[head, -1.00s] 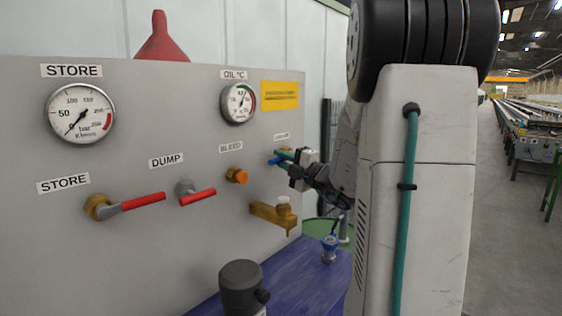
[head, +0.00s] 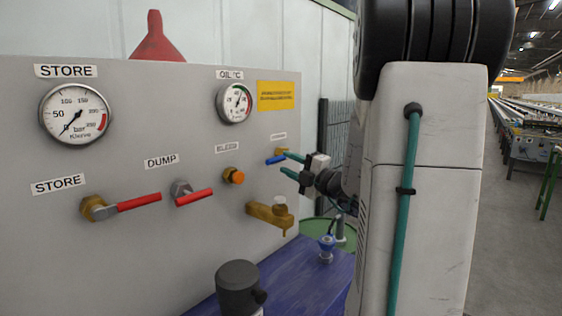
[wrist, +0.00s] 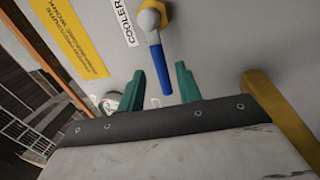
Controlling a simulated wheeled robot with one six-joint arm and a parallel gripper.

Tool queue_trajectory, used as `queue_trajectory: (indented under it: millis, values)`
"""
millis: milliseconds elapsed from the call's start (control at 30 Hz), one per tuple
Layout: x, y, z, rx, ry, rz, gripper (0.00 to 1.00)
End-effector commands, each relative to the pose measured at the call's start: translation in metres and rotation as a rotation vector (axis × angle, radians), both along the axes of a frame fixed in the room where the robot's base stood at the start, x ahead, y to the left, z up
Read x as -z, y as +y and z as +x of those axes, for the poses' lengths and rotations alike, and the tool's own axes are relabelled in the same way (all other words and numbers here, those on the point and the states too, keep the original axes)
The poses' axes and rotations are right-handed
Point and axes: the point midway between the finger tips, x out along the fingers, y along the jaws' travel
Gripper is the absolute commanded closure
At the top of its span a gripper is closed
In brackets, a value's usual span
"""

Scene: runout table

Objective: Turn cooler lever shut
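The cooler lever is a short blue handle (head: 275,160) on a brass fitting (head: 281,151) at the panel's right side. In the head view it points left and slightly down from the fitting. In the wrist view the blue handle (wrist: 157,62) runs down from its grey hub, beside the COOLER label (wrist: 125,20). My gripper (head: 284,162) has two teal fingers, which are spread apart. In the wrist view the handle's free end lies in line with the gap between the fingers, touching neither visibly. How deep it sits between them is unclear.
The grey panel (head: 150,250) also carries the red STORE lever (head: 138,203), red DUMP lever (head: 195,197), orange BLEED knob (head: 234,176) and a brass tap (head: 268,214) below my gripper. A dark cylinder (head: 238,287) and a blue-topped fitting (head: 326,248) stand lower down.

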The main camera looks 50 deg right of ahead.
Motion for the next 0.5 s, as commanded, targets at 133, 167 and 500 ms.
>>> queue_trajectory:
  millis: [133, 167, 500]
  values:
    - [0.004, -0.002, -0.023, 0.003, 0.000, 0.001, 0.66]
    - [0.005, -0.002, -0.026, 0.002, 0.000, 0.000, 0.66]
    - [0.007, -0.002, -0.034, 0.000, 0.000, 0.001, 0.66]
